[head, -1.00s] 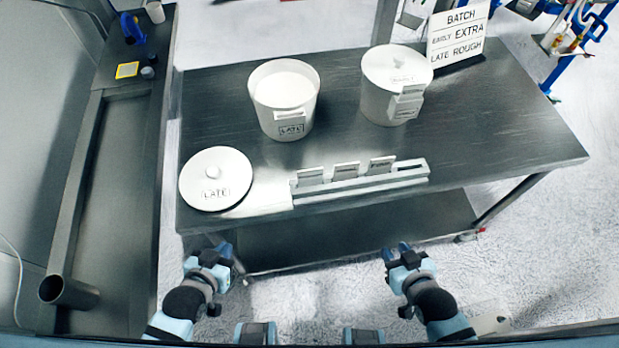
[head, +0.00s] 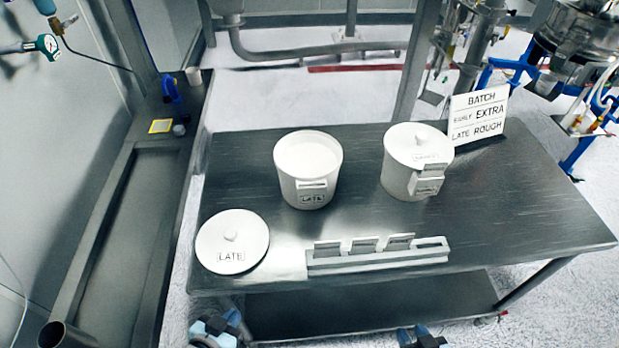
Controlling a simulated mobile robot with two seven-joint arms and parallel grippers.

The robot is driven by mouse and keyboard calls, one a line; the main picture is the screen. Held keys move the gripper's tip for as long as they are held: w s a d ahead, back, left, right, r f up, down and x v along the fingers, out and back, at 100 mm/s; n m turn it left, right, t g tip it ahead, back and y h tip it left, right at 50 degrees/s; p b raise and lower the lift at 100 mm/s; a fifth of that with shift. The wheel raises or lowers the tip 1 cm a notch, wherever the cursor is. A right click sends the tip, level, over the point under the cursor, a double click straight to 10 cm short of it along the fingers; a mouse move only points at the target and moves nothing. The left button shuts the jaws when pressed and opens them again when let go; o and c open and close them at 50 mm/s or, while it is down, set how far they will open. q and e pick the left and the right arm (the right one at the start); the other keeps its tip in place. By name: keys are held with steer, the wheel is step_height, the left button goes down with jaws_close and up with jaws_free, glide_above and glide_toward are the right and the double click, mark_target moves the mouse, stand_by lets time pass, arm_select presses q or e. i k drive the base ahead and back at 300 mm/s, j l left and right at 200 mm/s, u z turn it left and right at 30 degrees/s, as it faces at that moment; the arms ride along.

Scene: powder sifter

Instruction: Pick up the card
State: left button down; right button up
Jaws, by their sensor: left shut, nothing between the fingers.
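Three grey cards stand in slots of a pale rack (head: 375,262) near the table's front edge: a left card (head: 327,247), a middle card (head: 364,244) and a right card (head: 400,241). The rack's right end shows an empty slot. The frames do not show which card is meant. More card-like pieces (head: 428,181) sit on the front of the lidded tub (head: 402,182). My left gripper (head: 232,318) is shut and empty, low in front of the table. My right gripper (head: 412,332) is at the bottom edge, apart from the rack; its fingers are unclear.
An open tub (head: 297,187) of white powder, marked LATE, stands behind the rack. A round lid (head: 252,240) marked LATE lies left of it. A sign (head: 478,118) reading BATCH, EXTRA, ROUGH stands at the back. The table's right part (head: 530,215) is clear.

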mark_target(324, 249)
steer(key=k+l+u, duration=0.3)
steer(key=u, duration=0.15)
steer(key=k+l+u, duration=0.1)
steer(key=k+u, duration=0.35)
